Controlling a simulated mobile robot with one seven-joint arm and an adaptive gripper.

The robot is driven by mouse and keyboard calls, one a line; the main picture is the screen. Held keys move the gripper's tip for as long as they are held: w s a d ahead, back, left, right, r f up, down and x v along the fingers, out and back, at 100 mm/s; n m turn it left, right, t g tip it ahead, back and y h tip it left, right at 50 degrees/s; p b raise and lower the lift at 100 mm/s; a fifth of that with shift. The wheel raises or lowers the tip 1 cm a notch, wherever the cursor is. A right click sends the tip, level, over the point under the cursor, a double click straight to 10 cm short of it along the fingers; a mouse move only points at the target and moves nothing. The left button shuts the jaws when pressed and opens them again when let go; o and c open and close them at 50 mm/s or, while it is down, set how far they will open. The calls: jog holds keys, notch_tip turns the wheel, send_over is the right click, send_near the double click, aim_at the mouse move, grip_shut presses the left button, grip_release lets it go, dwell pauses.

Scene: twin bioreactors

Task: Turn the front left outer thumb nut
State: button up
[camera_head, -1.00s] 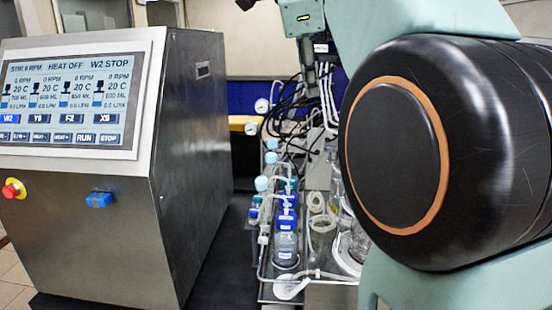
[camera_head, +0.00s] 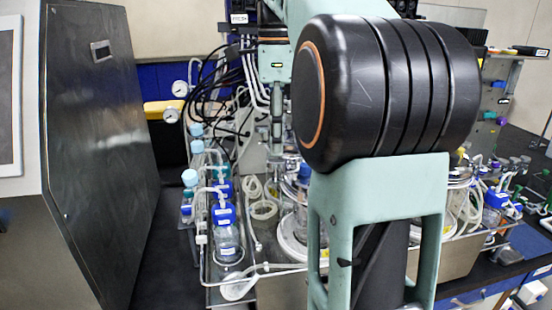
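My gripper (camera_head: 277,145) points down over the back of the left bioreactor, left of my large black arm joint. Its fingers look like one narrow dark shape, so I cannot tell whether they are open or shut. The left bioreactor's glass vessel (camera_head: 300,215) stands below, partly hidden behind my arm. Its head plate is small and mostly covered, and I cannot make out the front left outer thumb nut. The other glass vessel (camera_head: 458,195) shows in part to the right of my arm.
A tall metal control cabinet (camera_head: 95,150) stands at the left. Blue-capped bottles (camera_head: 227,240) stand in a metal tray beside the left vessel, with coiled clear tubing (camera_head: 262,200) between. Black cables (camera_head: 210,85) hang behind. More bottles and tubing crowd the right bench.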

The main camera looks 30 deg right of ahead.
aim_at(276, 161)
jog(key=shift+f, duration=1.9)
jog(key=shift+c, duration=0.3)
grip_shut()
